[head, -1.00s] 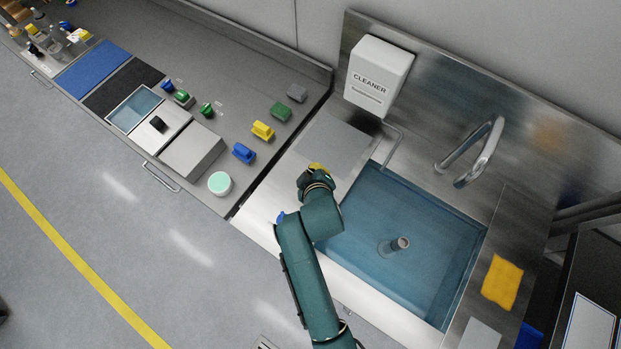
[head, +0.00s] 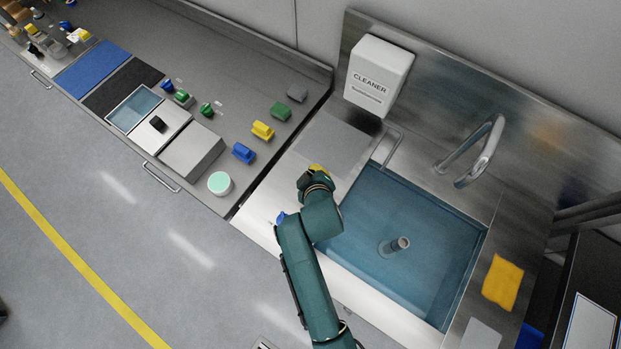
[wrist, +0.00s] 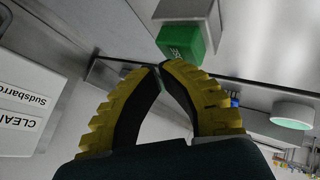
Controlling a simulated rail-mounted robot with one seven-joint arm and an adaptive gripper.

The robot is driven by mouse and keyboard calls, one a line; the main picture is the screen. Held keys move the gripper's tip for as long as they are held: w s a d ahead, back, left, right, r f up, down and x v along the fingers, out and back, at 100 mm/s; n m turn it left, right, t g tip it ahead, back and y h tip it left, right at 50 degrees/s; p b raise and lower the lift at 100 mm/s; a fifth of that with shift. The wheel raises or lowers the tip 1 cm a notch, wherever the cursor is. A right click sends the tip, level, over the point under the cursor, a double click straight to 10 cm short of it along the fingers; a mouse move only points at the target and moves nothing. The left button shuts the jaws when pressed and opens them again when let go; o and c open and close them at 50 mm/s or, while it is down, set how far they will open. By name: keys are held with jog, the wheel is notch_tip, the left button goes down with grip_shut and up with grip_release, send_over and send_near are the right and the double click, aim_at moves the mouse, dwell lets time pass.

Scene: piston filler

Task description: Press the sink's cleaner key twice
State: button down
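The white cleaner dispenser (head: 378,76), marked CLEANER, hangs on the sink's steel back wall. It also shows upside down at the left of the wrist view (wrist: 28,95). A green block-shaped key (wrist: 182,40) with partly readable white letters sits against a grey housing in the wrist view, beyond my fingertips; I cannot tell its full label. My gripper (wrist: 158,68) has its yellow fingertips together, with nothing between them. In the head view my gripper (head: 318,168) is over the steel ledge left of the basin, apart from the dispenser. A small blue piece (head: 281,218) shows beside my arm.
The blue-tinted sink basin (head: 400,240) with an upright drain pipe (head: 398,245) lies right of my arm. A faucet (head: 478,155) and a thin metal loop (head: 393,146) stand behind. A yellow cloth (head: 502,282) lies right. A mint-lidded jar (head: 220,183) and coloured blocks are left.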

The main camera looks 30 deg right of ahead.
jog(key=shift+f+b, duration=0.45)
jog(key=shift+f, duration=0.45)
dwell(0.4)
jog(key=shift+r+p, duration=1.3)
jog(key=shift+r, duration=0.1)
notch_tip(320, 180, up, 5)
jog(key=p, duration=0.5)
jog(key=c, duration=1.8)
grip_release()
grip_shut()
